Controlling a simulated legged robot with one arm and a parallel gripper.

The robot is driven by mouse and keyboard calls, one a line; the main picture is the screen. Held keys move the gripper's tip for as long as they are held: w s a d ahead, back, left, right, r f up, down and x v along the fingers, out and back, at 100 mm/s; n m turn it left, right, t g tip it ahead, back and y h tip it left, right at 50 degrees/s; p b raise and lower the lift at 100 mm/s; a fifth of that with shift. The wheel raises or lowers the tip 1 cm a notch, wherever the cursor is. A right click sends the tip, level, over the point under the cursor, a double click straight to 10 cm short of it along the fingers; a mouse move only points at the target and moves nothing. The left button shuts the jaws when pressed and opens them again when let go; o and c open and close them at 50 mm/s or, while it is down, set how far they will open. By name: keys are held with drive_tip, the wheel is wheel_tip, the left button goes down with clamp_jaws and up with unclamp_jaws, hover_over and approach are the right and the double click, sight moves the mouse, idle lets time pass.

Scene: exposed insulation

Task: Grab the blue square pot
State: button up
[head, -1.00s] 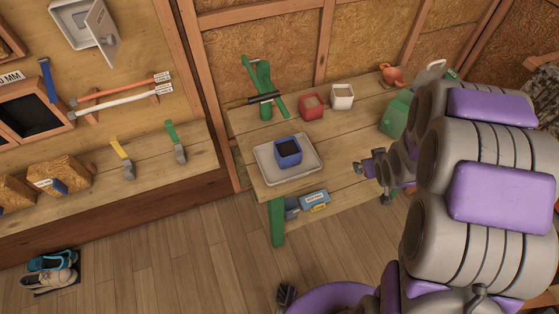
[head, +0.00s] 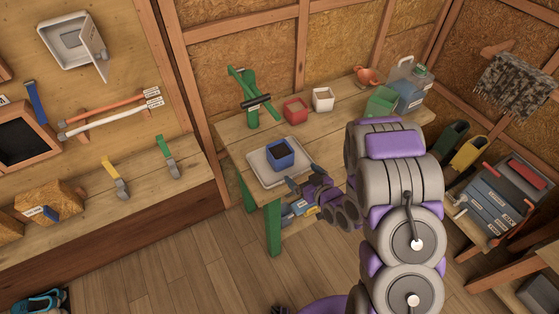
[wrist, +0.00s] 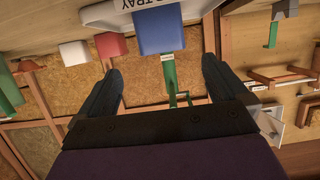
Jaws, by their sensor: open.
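The blue square pot (head: 281,155) stands upright on a pale tray (head: 257,169) at the front left of the wooden workbench. Its inside looks dark. My gripper (head: 303,185) is just right of and in front of the pot, by the tray's edge, and holds nothing. In the wrist view, the blue pot (wrist: 160,32) is beyond the fingertips, between the lines of the two open fingers of my gripper (wrist: 162,72). The picture there looks upside down. I see no contact between fingers and pot.
A red pot (head: 296,110) and a white pot (head: 323,99) stand behind the blue pot. A green stand (head: 252,107) is at the back left, and a green pot (head: 381,102) is at the right. Boxes (head: 300,208) sit under the bench.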

sight(280, 155)
drive_tip(key=b+x, duration=0.6)
drive_tip(key=x, duration=1)
drive_tip(key=shift+w+a, duration=0.1)
drive_tip(key=shift+a, duration=0.1)
drive_tip(key=c, duration=1)
